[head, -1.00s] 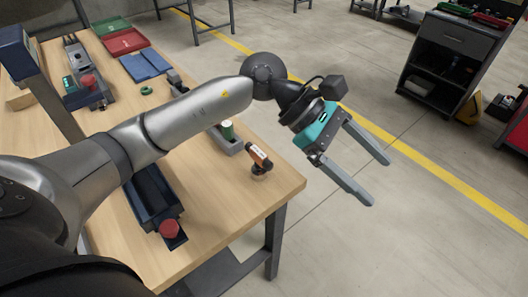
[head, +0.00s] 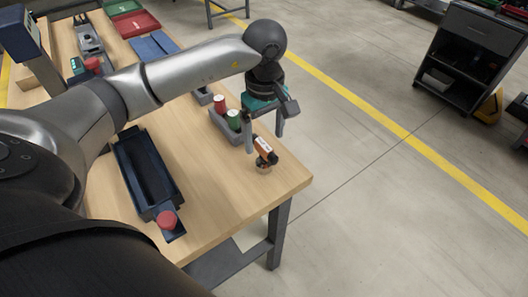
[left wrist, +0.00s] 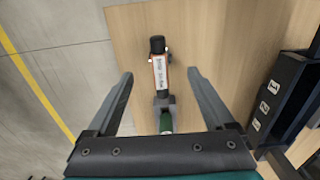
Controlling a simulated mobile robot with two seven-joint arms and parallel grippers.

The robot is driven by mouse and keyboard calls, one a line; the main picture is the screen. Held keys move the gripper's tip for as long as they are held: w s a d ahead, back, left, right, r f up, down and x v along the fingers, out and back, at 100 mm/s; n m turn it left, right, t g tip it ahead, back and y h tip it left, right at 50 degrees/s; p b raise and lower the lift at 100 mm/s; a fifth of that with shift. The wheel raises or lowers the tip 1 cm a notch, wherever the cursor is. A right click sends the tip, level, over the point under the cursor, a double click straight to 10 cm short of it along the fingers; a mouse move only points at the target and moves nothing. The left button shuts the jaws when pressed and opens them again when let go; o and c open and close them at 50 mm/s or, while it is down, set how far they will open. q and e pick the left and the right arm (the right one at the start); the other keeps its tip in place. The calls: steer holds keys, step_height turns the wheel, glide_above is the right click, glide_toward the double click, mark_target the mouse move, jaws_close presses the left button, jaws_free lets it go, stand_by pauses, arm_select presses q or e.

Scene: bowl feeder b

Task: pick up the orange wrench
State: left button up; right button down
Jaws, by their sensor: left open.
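The orange wrench (head: 264,148) is a short orange tool with a black end and a white label. It stands tilted on a small support near the right edge of the wooden table. My left gripper (head: 265,141) is open and points down above it, its fingers to either side in the head view. In the left wrist view the wrench (left wrist: 160,72) lies between the two open fingers of the left gripper (left wrist: 160,76), apparently touching neither. Its lower part is partly hidden in the head view. My right gripper is not in view.
A grey holder with a red and a green cylinder (head: 233,120) stands close behind the wrench. The table (head: 225,195) is clear in front of the wrench.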

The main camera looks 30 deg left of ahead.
mark_target(264, 156)
arm_select(q)
step_height(264, 156, down, 7)
steer(key=shift+a+f, duration=0.1)
steer(key=shift+f, duration=0.1)
stand_by(0.3)
steer(key=shift+c, duration=0.2)
jaws_close()
stand_by(0.4)
